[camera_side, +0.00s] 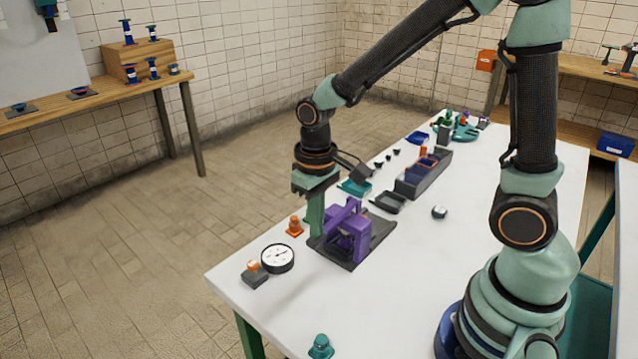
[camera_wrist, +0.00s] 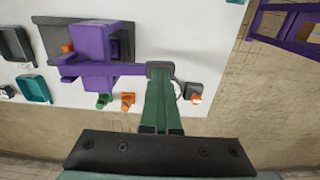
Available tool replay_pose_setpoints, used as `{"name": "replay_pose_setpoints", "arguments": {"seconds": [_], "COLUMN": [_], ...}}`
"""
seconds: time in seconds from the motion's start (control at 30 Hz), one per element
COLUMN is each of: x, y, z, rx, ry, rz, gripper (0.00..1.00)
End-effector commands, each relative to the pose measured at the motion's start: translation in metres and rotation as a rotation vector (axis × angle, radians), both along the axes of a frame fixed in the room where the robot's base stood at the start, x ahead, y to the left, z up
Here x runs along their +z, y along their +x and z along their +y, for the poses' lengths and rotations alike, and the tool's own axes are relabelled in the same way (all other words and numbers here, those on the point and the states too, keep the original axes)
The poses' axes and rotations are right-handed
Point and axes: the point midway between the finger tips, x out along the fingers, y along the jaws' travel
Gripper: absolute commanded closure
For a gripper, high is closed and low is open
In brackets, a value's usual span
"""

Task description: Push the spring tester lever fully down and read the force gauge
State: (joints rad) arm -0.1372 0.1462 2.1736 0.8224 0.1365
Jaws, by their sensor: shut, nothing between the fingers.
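The purple spring tester (camera_side: 349,238) stands on a dark base plate on the white table; it also shows in the wrist view (camera_wrist: 98,42). Its purple lever (camera_wrist: 105,69) runs sideways in the wrist view to a dark end piece beside my fingertips. My gripper (camera_side: 316,234) is shut and empty, pointing down at the tester's left side. In the wrist view its green fingers (camera_wrist: 161,76) meet or overlap the lever's end; contact is unclear. How low the lever sits is also unclear. The round white gauge (camera_side: 278,258) stands left of the tester; its reading is too small to make out.
An orange-topped dark block (camera_side: 255,274) sits by the gauge, and an orange piece (camera_side: 295,226) stands behind it. A teal piece (camera_side: 321,346) is at the front edge. Dark trays (camera_side: 388,203) and a long grey bin (camera_side: 424,175) lie behind the tester. The front table area is mostly clear.

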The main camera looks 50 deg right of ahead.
Motion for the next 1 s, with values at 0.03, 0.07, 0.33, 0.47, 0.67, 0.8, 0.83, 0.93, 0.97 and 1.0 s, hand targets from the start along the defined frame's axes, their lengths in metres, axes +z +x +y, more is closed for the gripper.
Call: {"name": "replay_pose_setpoints", "arguments": {"seconds": [0.03, 0.07, 0.33, 0.47, 0.67, 0.8, 0.83, 0.93, 0.97, 1.0], "x": [0.005, 0.007, 0.029, 0.04, 0.056, 0.067, 0.07, 0.078, 0.08, 0.084], "y": [0.0, 0.001, 0.001, 0.0, 0.001, 0.0, 0.001, 0.0, 0.0, 0.0], "z": [0.0, 0.0, 0.0, 0.0, 0.0, 0.0, 0.0, 0.0, 0.0, 0.0], "rx": [0.0, 0.0, -0.001, -0.001, -0.001, -0.001, -0.001, -0.001, -0.001, -0.001], "ry": [0.0, 0.0, 0.0, 0.0, 0.0, 0.0, 0.0, 0.001, 0.0, 0.0], "rz": [-0.002, -0.003, -0.003, -0.002, -0.003, -0.002, -0.003, -0.004, -0.003, -0.002], "gripper": [1.0, 1.0, 1.0, 1.0, 1.0, 1.0, 1.0, 1.0, 1.0, 1.0]}}
